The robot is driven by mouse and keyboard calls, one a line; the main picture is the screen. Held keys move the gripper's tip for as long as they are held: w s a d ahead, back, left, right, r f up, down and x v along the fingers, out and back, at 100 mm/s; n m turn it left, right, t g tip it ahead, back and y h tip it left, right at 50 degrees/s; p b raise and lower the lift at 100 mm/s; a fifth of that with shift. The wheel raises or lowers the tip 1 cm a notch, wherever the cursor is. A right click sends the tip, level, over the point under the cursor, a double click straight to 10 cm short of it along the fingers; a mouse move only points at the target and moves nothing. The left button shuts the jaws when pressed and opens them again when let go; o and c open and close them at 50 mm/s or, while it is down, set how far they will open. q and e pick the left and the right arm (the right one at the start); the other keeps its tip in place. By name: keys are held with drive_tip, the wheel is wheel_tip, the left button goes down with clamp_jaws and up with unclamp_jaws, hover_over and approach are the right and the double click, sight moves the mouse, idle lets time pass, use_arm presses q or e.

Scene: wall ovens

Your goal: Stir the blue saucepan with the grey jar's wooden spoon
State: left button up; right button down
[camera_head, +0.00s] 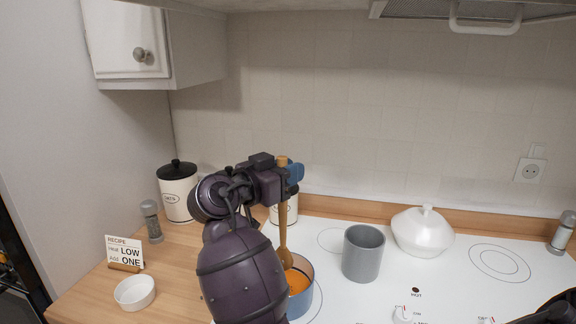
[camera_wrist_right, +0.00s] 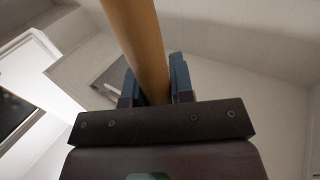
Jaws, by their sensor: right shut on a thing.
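My right gripper (camera_head: 288,172) is shut on the wooden spoon (camera_head: 283,215) near the top of its handle. In the right wrist view the spoon's handle (camera_wrist_right: 138,45) runs between the two blue fingers. The spoon hangs upright with its head at the orange contents of the blue saucepan (camera_head: 303,298); how deep it reaches is hard to tell. My right arm hides the saucepan's left part. The grey jar (camera_head: 363,254) stands upright on the white cooktop, right of the saucepan, with nothing sticking out. My left gripper is not in view.
A white lidded dish (camera_head: 422,232) stands behind and right of the jar. A black-lidded canister (camera_head: 178,191), a pepper mill (camera_head: 151,221), a recipe card (camera_head: 125,251) and a white bowl (camera_head: 135,292) stand on the wooden counter at left. Another canister (camera_head: 291,209) is partly hidden behind the spoon.

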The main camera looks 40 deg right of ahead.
use_arm(q)
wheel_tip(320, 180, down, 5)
drive_tip(key=b, duration=0.5)
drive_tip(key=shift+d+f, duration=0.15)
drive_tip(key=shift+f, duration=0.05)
use_arm(e)
wheel_tip(320, 180, down, 8)
drive_tip(key=shift+r, duration=0.15)
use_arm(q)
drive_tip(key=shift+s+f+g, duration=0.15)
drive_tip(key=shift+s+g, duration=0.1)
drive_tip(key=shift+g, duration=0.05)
